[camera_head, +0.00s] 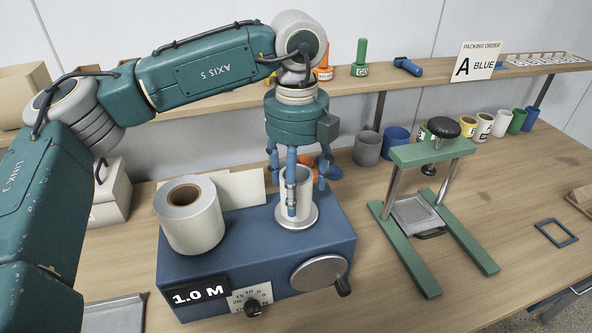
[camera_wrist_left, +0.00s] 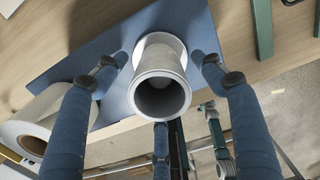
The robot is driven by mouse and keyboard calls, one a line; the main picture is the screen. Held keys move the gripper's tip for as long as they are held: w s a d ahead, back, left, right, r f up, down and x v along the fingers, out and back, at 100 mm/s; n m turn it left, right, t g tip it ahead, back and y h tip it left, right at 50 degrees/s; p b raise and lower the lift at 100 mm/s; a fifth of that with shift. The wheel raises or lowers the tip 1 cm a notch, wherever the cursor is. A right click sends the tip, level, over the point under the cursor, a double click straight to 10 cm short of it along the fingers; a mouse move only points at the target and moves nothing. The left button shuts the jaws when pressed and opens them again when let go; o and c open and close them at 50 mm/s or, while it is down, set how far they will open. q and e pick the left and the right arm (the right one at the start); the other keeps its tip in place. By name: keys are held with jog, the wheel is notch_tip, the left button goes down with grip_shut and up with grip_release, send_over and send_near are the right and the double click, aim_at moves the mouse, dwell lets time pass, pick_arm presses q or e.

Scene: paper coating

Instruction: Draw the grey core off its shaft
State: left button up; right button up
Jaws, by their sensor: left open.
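The grey core (camera_head: 303,196) stands upright on a round pale flange (camera_head: 300,224) on top of the blue machine (camera_head: 215,268). In the left wrist view the core (camera_wrist_left: 161,58) shows as a hollow tube seen from its open end; the shaft inside is hard to make out in the dark bore. My left gripper (camera_head: 300,196) points down over the core, its blue fingers spread around it. In the wrist view the fingers (camera_wrist_left: 162,80) stand on both sides of the core with gaps, so the gripper is open. My right gripper is not seen.
A wide paper roll (camera_head: 192,218) stands on the machine left of the core. A crank disc (camera_head: 319,273) and dial (camera_head: 251,301) are on its front. A green press (camera_head: 432,155) stands to the right. Cups (camera_head: 483,127) and a shelf (camera_head: 350,80) are behind.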

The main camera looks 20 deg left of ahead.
pick_arm(q)
jog(key=shift+f, duration=0.1)
jog(key=shift+c, duration=0.2)
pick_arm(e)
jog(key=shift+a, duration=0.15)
pick_arm(q)
jog(key=c, duration=1.2)
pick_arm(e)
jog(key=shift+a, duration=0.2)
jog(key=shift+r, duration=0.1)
pick_arm(q)
jog(key=shift+r+p, duration=1.1)
jog(key=shift+r, duration=0.95)
jog(key=shift+r+p, duration=1.4)
jog(key=shift+r, duration=1.1)
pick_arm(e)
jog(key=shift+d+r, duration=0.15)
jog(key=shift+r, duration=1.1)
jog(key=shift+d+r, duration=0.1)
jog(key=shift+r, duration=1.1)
